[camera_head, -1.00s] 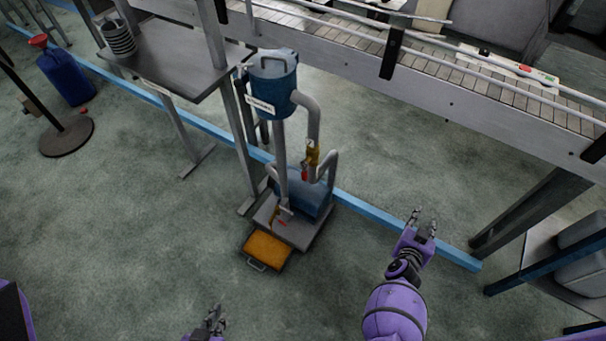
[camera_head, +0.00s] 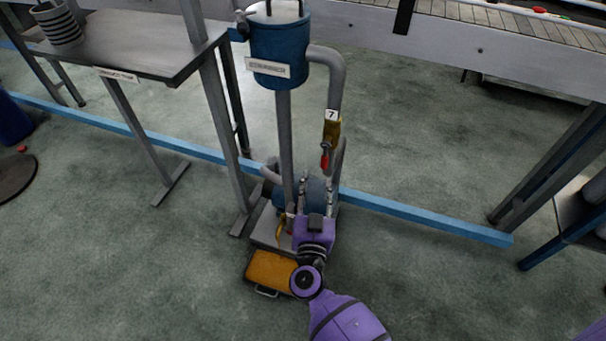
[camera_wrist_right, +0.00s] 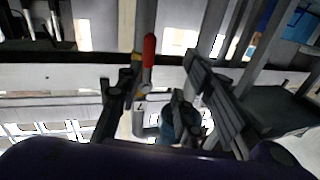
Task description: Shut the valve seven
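Valve seven has a brass body (camera_head: 332,132) on the grey pipe, under a white label marked 7 (camera_head: 331,115). Its red handle (camera_head: 325,157) hangs downward in the head view. In the right wrist view the red handle (camera_wrist_right: 149,52) stands between the lines of my two fingers, beyond their tips. My right gripper (camera_head: 315,187) is open and empty, just below the handle in the head view, and does not appear to touch it. My left gripper is not in view.
A grey table (camera_head: 135,50) stands left and a conveyor (camera_head: 450,45) runs behind. A blue floor rail (camera_head: 420,217) crosses behind the stand.

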